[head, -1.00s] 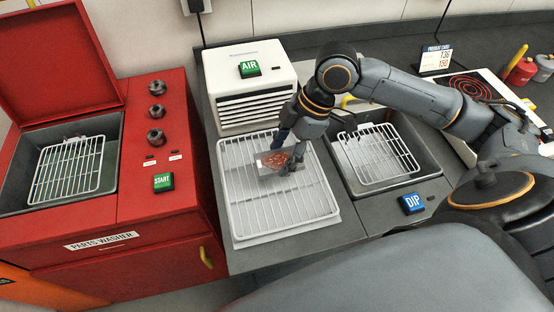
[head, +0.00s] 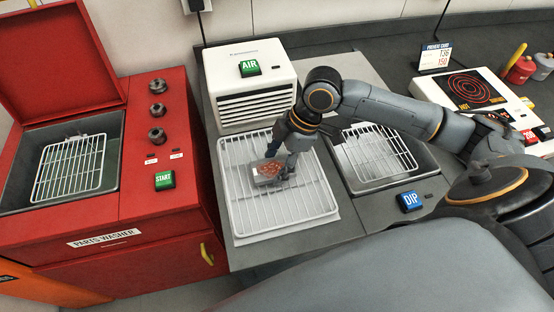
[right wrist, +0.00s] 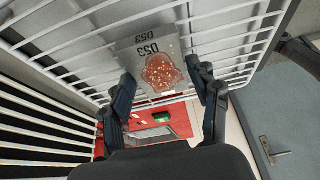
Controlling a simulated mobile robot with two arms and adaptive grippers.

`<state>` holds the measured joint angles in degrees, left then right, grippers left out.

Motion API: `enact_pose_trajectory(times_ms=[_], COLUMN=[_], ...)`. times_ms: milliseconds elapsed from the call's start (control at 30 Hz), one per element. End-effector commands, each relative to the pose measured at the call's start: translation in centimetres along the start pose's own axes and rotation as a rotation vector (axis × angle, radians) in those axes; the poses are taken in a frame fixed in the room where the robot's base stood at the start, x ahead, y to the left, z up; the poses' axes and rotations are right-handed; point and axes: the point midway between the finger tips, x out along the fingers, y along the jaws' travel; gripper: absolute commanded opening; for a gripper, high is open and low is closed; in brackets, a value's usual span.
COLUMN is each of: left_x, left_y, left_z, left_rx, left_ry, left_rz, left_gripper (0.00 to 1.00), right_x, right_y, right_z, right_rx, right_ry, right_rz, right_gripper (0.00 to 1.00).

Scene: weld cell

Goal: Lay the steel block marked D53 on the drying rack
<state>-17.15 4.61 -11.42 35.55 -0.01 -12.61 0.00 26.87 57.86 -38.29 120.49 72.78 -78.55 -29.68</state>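The steel block marked D53 (head: 267,172) is a small grey block with a reddish-brown speckled patch. In the right wrist view the block (right wrist: 152,62) shows D53 on two faces. My right gripper (head: 279,163) is shut on it, with a finger at each side in the right wrist view (right wrist: 163,82). The block is over the middle of the white wire drying rack (head: 237,224); I cannot tell whether it touches the wires. The rack's wires also show behind the block in the right wrist view (right wrist: 222,40). My left gripper is not in view.
A white air unit (head: 250,90) stands behind the rack. A dip tank (head: 432,170) with a wire basket is to the right, a blue DIP button (head: 410,201) before it. A red parts washer (head: 130,215) stands open at left. A hotplate (head: 475,90) lies far right.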

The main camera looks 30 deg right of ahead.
Motion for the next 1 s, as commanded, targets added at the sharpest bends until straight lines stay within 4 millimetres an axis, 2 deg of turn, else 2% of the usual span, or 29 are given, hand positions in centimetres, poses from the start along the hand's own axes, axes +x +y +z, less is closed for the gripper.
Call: enact_pose_trajectory(times_ms=[67,467,567,800,1000], left_x=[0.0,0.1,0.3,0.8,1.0], left_y=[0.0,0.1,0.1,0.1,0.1], left_z=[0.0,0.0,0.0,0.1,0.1], left_rx=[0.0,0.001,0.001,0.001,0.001], left_ry=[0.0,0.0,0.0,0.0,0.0], left_rz=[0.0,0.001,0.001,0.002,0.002], left_gripper=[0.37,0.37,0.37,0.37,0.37], right_x=[0.0,-0.6,-1.9,-7.1,-10.7], right_y=[0.0,0.1,0.1,0.2,0.1], right_z=[0.0,-0.1,0.0,0.0,-0.1], right_rx=[0.0,-0.001,-0.001,0.0,0.0], right_ry=[0.0,-0.001,-0.002,-0.001,-0.001], right_rz=[0.0,0.002,0.004,0.006,0.003], right_gripper=[0.79,0.79,0.79,0.79,0.79])
